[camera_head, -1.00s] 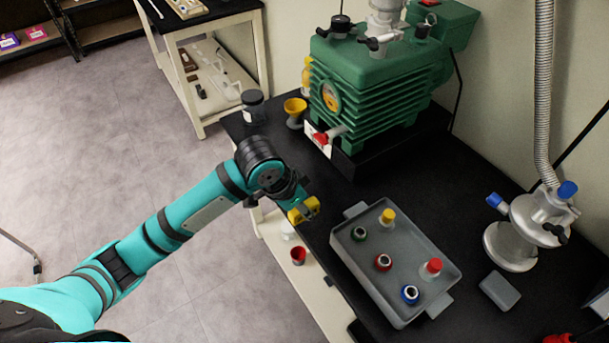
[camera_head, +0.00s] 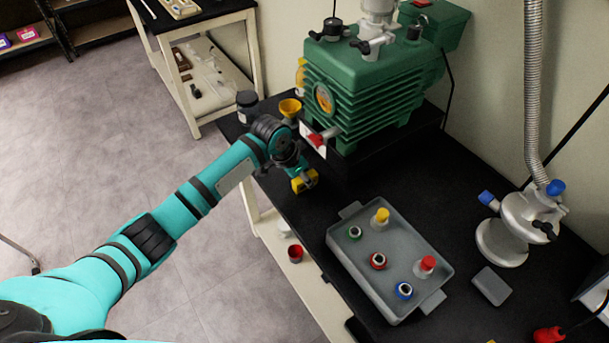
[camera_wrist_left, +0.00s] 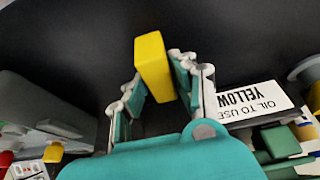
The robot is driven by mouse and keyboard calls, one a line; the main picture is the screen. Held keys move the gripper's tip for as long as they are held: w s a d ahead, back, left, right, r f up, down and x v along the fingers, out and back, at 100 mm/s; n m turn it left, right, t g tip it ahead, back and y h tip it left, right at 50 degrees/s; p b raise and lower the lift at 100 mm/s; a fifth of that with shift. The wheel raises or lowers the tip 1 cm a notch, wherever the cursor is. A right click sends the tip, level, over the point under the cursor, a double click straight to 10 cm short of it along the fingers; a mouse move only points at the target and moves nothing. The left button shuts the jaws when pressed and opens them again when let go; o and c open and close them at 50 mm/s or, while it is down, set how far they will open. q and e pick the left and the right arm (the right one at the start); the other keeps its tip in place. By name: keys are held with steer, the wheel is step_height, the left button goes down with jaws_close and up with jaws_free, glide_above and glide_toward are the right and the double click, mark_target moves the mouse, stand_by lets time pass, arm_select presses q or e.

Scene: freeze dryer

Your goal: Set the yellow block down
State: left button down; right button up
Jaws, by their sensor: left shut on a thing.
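My left gripper (camera_head: 300,176) is shut on the yellow block (camera_head: 304,181), over the black bench top near its front edge. In the left wrist view the yellow block (camera_wrist_left: 153,66) sits between the fingers of the gripper (camera_wrist_left: 160,95), with black surface behind it. I cannot tell whether the block touches the bench. My right gripper is not in view.
A grey tray (camera_head: 349,268) with several coloured-capped items stands to the right. The green pump (camera_head: 380,85) is behind, with a yellow funnel (camera_head: 290,107) beside it. A label reading "OIL TO USE YELLOW" (camera_wrist_left: 250,102) is close by. Bare bench (camera_head: 345,190) lies between tray and pump.

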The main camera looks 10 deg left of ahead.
arm_select(q)
steer(key=shift+f, duration=0.1)
steer(key=c, duration=1.1)
jaws_free()
steer(key=shift+r, duration=0.5)
steer(key=v, duration=1.1)
steer(key=shift+s+a+r, duration=0.1)
steer(key=shift+s+r, duration=0.05)
